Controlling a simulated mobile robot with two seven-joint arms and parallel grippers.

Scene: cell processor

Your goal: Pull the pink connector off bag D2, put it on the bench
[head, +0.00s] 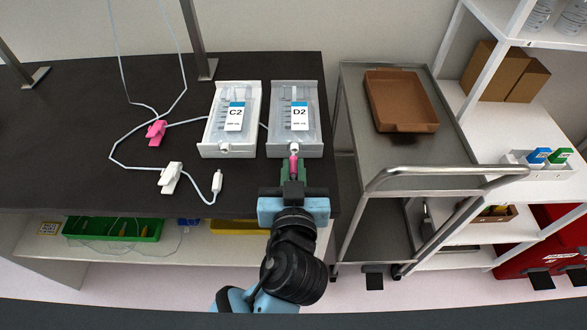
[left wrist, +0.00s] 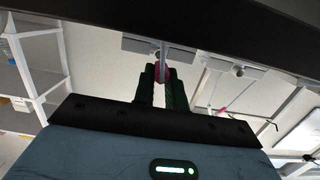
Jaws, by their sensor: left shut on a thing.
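Bag D2 (head: 300,117) lies in a white tray (head: 317,90) on the dark bench (head: 60,130), with its port toward the bench's front edge. My left gripper (head: 293,165) is at the front of that tray, its green fingers shut on the pink connector (head: 293,160). The connector sits right at the bag's port; I cannot tell whether it is still joined. In the left wrist view the pink connector (left wrist: 162,74) shows between the fingertips (left wrist: 161,80), with a pale tube above it. The fingers hide part of the connector. My right gripper is not in view.
Bag C2 (head: 235,115) lies in a tray just left of D2. A pink clamp (head: 156,131), a white clamp (head: 170,177) and a white connector (head: 217,183) lie with tubing on the bench. The left bench is clear. A metal cart (head: 380,150) stands to the right.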

